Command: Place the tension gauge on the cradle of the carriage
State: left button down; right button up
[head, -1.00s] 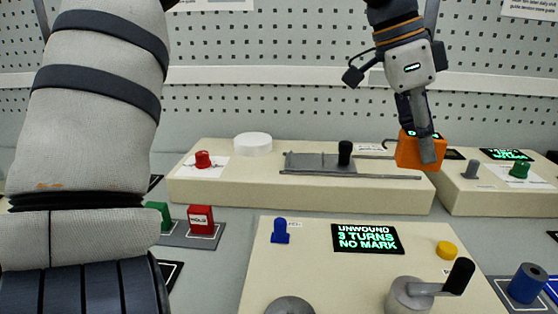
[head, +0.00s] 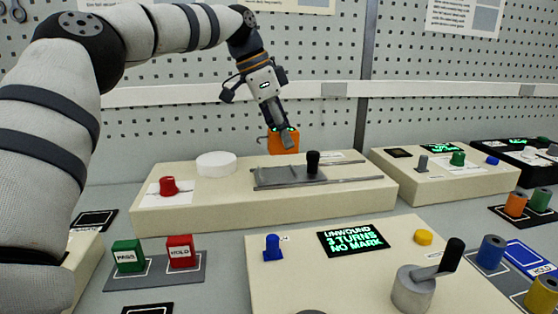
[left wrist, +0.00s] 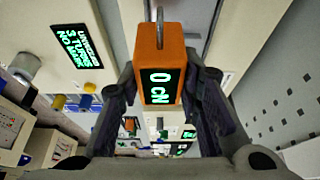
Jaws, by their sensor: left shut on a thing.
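The tension gauge (head: 275,145) is an orange box with a hook on one end. My left gripper (head: 283,138) is shut on it; in the left wrist view the gauge (left wrist: 160,55) sits between both fingers, its screen reading "0 CN". In the head view it appears above or behind the far edge of a cream block, left of a black knob (head: 313,160). The carriage (head: 285,177) is a grey plate with this knob, on rails across the block. I cannot make out the cradle's shape or the gauge's exact height. My right gripper is not in view.
A white disc (head: 216,164) and a red knob (head: 168,185) stand on the block's left part. In front, a cream console carries a screen (head: 353,240) reading "UNWOUND 3 TURNS NO MARK" and a crank (head: 413,290). Coloured spools stand at the right. A pegboard rises behind.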

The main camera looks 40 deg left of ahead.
pick_arm(q)
jog(key=a+f, duration=0.1)
jog(key=w+a+f, duration=0.1)
jog(key=f, duration=0.1)
jog(key=shift+w+a+f, duration=0.1)
jog(key=shift+w+a, duration=0.05)
jog(key=shift+a, duration=0.05)
jog(key=f, duration=0.3)
jog(key=shift+a+f, duration=0.1)
jog(key=shift+a, duration=0.15)
jog(key=shift+d, duration=0.1)
jog(key=c, duration=1.2)
grip_release()
jog(key=shift+f, duration=0.2)
jog(key=shift+v, duration=6.2)
